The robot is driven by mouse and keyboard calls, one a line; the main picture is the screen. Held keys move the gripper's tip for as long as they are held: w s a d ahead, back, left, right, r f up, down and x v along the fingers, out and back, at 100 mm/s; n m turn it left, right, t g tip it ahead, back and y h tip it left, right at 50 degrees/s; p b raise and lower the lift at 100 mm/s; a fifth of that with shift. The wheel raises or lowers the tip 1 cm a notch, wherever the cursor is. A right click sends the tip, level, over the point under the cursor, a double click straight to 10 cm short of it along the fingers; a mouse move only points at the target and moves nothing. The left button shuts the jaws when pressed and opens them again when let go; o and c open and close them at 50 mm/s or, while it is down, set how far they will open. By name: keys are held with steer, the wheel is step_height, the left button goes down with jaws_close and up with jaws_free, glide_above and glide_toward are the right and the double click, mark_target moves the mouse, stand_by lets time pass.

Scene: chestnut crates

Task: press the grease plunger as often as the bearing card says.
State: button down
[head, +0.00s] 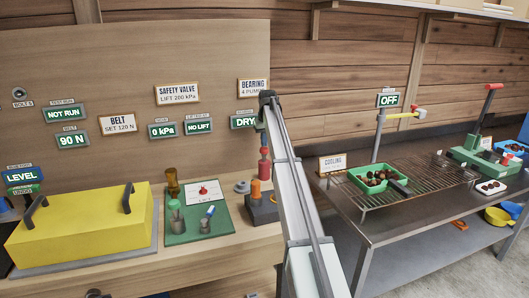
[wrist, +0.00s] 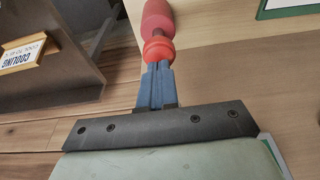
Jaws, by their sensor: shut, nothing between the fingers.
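The bearing card (head: 253,88) on the back board reads "BEARING" and "4 PUMP", its end close to my arm. A green display (head: 243,121) below it reads "DRY". The red grease plunger (head: 264,170) stands on the bench, partly hidden by my arm in the head view. In the wrist view its red knob (wrist: 158,48) is just beyond my fingertips, with a wider red body behind it. My gripper (wrist: 158,68) is shut and empty, its blue fingers lined up with the knob. I cannot tell whether they touch it.
A dark block with an orange knob (head: 255,188) stands close to the plunger. A green mat (head: 183,238) with cups and a yellow cover (head: 85,228) lie to the left. A metal table (head: 380,235) with a rack and green tray (head: 363,174) is to the right.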

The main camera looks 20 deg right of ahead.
mark_target(264, 149)
steer(key=shift+f, duration=0.15)
steer(key=shift+f, duration=2.3)
steer(key=shift+r, duration=3.85)
steer(key=shift+f, duration=1.4)
steer(key=shift+f, duration=0.15)
